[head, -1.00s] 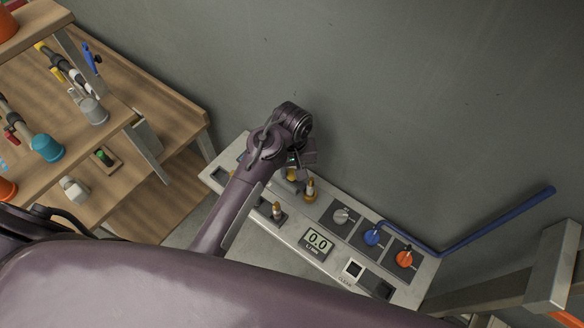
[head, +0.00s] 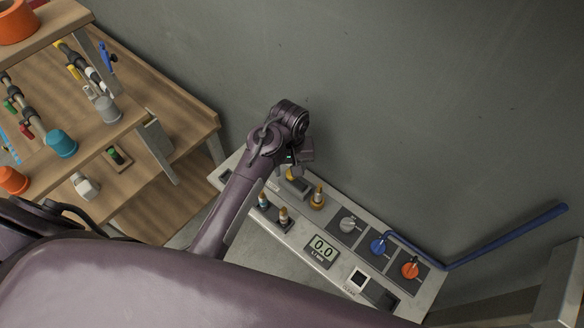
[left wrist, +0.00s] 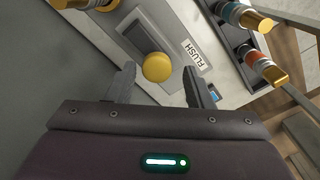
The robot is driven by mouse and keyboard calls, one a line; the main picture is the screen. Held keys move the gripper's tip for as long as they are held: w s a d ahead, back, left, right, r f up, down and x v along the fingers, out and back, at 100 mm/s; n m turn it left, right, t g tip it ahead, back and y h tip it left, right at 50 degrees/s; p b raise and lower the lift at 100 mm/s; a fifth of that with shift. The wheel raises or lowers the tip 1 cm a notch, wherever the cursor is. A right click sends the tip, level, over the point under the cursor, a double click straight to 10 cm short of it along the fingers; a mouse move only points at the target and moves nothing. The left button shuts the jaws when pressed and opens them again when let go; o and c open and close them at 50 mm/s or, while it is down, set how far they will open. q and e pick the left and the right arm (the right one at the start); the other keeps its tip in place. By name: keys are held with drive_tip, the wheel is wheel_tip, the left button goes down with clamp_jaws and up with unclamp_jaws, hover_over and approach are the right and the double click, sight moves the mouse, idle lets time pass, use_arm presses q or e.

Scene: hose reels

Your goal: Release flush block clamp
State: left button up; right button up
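The flush block shows in the left wrist view as a grey block with a round yellow clamp knob (left wrist: 157,67), beside a white FLUSH label (left wrist: 193,53). My left gripper (left wrist: 160,80) is open, with one finger on each side of the knob's near edge. I cannot tell whether either finger touches it. In the head view, my left gripper (head: 297,160) hangs over the back left part of the grey panel (head: 290,236). The yellow knob (head: 291,174) shows just below it, partly hidden. My right gripper is not in view.
Brass-tipped fittings (head: 283,216) stand near the block, with another (head: 318,197) to its right. Grey, blue (head: 378,245) and orange (head: 410,270) valve knobs line the panel's right, beside a 0.0 display (head: 321,250). A blue pipe (head: 505,237) runs right. Wooden shelving (head: 180,120) stands left.

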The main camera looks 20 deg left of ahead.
use_arm(q)
drive_tip(key=shift+d+r, duration=0.1)
drive_tip(key=shift+r, duration=0.4)
wheel_tip(320, 180, up, 6)
drive_tip(key=shift+f+b, duration=0.25)
drive_tip(key=shift+b, duration=0.65)
drive_tip(key=shift+r, duration=0.6)
